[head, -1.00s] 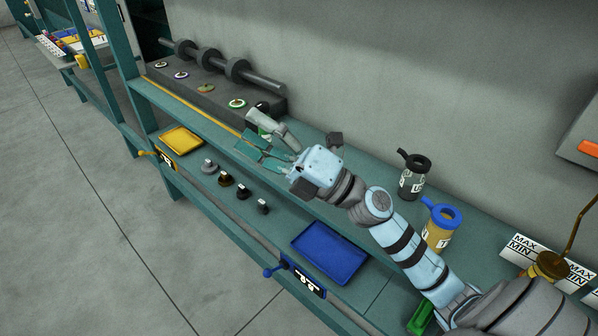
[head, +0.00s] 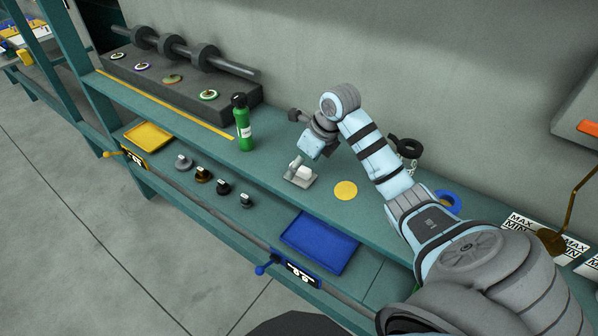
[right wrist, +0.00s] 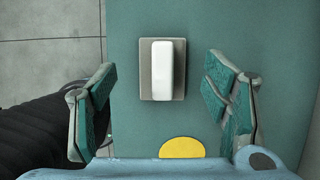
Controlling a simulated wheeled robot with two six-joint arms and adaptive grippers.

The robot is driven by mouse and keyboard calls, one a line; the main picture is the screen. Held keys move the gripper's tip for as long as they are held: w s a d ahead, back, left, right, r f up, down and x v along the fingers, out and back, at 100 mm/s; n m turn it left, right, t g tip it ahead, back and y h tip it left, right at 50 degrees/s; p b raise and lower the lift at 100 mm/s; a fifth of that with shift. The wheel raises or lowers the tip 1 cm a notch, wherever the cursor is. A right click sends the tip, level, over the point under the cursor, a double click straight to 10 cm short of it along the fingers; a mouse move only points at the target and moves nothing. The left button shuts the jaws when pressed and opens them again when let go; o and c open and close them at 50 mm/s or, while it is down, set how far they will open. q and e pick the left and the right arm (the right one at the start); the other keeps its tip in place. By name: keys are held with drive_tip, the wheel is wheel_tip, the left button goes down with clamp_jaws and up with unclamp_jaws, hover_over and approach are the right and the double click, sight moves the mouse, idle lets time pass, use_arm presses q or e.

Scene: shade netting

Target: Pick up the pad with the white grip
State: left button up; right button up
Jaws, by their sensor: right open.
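The pad (head: 291,181) with a white grip (head: 304,172) lies flat on the teal upper shelf, right of the green bottle. In the right wrist view, the pad (right wrist: 146,91) is a grey rectangle with its upright white grip (right wrist: 162,68) centred between my fingers. My right gripper (head: 301,168) hangs over the pad in the head view, its fingers partly hiding it. In the right wrist view, my right gripper (right wrist: 160,75) is open and empty, with a clear gap on both sides of the pad. My left gripper is not in view.
A green bottle (head: 243,128) stands left of the pad and a yellow disc (head: 345,190) lies right of it. Several small knobbed pieces (head: 224,187), a yellow tray (head: 148,136) and a blue tray (head: 320,242) sit lower. The wall is behind.

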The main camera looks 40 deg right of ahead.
drive_tip(key=x, duration=0.3)
drive_tip(key=shift+s+d+f, duration=0.1)
drive_tip(key=shift+d, duration=0.15)
drive_tip(key=shift+s, duration=0.15)
drive_tip(key=shift+c, duration=0.6)
drive_tip(key=c, duration=1.1)
